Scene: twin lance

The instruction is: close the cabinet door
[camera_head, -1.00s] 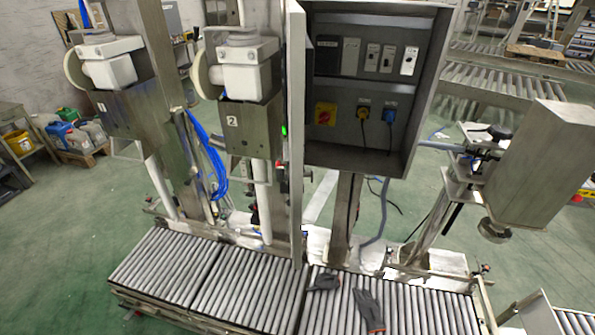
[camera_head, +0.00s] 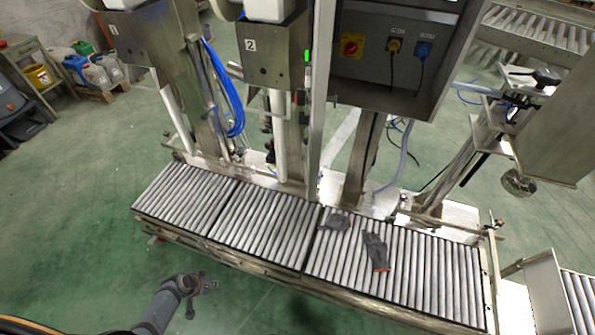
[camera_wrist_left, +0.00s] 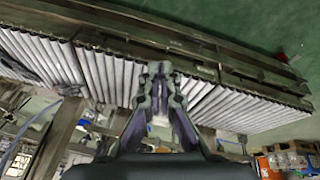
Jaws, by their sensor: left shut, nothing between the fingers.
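The metal control cabinet (camera_head: 410,104) stands above the roller conveyor, its upper part cut off by the frame's top. Its inside shows, with a red and yellow knob (camera_head: 351,45) and a blue socket (camera_head: 423,50). The cabinet door (camera_head: 321,90) stands open at the cabinet's left side, seen nearly edge-on as a tall narrow strip. My left gripper (camera_head: 210,284) is low in front of the conveyor, apart from the door. In the left wrist view its fingers (camera_wrist_left: 159,72) are together with nothing between them. My right gripper is not in view.
The roller conveyor (camera_head: 262,226) runs between my left gripper and the cabinet. Dark gloves (camera_head: 376,251) lie on its rollers. Metal columns with blue hoses (camera_head: 228,95) stand left of the door.

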